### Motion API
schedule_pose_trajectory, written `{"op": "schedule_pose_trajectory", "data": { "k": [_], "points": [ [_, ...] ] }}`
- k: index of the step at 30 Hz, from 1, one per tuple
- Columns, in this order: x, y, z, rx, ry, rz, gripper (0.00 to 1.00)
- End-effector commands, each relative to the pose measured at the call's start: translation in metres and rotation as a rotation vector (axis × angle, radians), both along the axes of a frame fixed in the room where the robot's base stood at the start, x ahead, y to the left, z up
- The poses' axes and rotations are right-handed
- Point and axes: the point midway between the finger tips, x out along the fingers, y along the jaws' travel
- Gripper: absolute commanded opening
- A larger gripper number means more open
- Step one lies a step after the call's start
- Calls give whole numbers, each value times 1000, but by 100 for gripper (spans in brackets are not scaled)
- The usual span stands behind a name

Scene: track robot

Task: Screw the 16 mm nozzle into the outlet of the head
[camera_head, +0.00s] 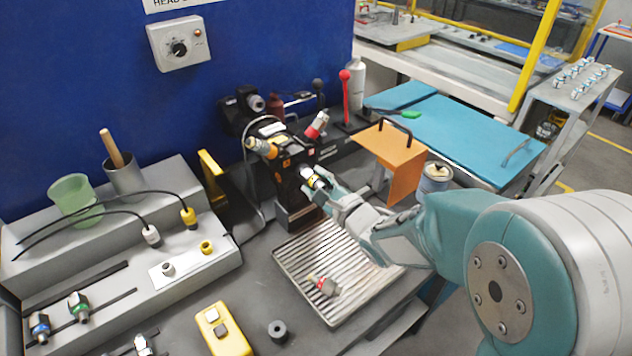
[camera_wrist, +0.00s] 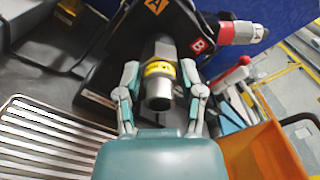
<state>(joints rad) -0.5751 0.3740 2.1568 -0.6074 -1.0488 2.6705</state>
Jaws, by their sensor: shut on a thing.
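The black head (camera_head: 290,180) stands against the blue wall, with parts marked A and B in the wrist view. My gripper (camera_head: 322,186) is at its front, shut on a grey nozzle with a yellow band (camera_wrist: 158,82). In the wrist view my gripper's fingers (camera_wrist: 160,68) flank the nozzle on both sides. The nozzle's back end is up against the underside of the head, in line with its outlet; the joint is hidden, so I cannot tell how far it is threaded. The nozzle also shows in the head view (camera_head: 313,179), partly covered by my fingers.
A slatted tray (camera_head: 300,258) lies below the head, with a red and grey fitting (camera_head: 325,286) on it. An orange plate (camera_head: 392,160) with a black handle stands close right of my gripper. A can (camera_head: 436,178) is behind my arm. A grey stepped rack (camera_head: 130,262) is at left.

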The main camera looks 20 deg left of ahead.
Motion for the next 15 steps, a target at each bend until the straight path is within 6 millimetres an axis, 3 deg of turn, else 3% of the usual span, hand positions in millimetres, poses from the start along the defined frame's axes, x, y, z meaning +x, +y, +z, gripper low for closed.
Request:
{"op": "schedule_pose_trajectory", "data": {
  "k": [7,15],
  "points": [
    [0,0,0,117,226,0,0],
    [0,0,0,138,265,0,0]
  ]
}}
